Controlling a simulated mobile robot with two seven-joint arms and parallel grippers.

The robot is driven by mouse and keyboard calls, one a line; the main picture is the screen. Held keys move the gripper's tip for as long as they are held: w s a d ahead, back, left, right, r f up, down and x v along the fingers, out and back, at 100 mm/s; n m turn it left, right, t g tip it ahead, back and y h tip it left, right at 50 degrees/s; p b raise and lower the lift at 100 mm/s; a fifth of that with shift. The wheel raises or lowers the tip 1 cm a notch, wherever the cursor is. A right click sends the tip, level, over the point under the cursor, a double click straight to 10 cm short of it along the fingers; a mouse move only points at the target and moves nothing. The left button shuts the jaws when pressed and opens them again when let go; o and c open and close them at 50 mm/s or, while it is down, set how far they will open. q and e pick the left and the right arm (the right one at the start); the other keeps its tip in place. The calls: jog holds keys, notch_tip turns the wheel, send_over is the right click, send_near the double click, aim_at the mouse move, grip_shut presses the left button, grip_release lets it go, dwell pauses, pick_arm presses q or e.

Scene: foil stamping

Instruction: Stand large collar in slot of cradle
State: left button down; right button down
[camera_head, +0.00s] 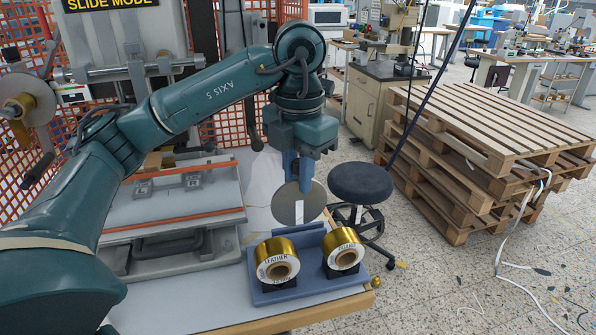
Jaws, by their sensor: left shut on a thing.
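My left gripper (298,183) points down and is shut on a flat grey disc, the large collar (283,207). The collar hangs upright with its face towards me, and a pale upright strip shows at its lower middle. The blue cradle (311,284) stands on the table below, and the collar appears above its back part. Two gold foil rolls sit in the cradle, one marked LEATHER (275,245) at left and one at right (341,239). I cannot make out the slot clearly, nor any gap between collar and cradle. My right gripper is not in view.
The stamping press (170,212) stands left and behind, with orange strips along its bed. The table's front edge (300,318) lies close to the cradle. A dark stool (360,182) and stacked wooden pallets (480,150) stand beyond on the floor.

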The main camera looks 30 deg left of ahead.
aim_at(298, 200)
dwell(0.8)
pick_arm(q)
jog(key=shift+f, duration=0.1)
jog(key=shift+f+b, duration=0.5)
jog(key=shift+b, duration=0.05)
jog(key=shift+f+b, duration=0.5)
jog(key=shift+f, duration=0.15)
jog(key=shift+f+b, duration=1.1)
jog(key=shift+f, duration=0.3)
jog(key=shift+f, duration=0.1)
jog(key=c, duration=1.2)
grip_release()
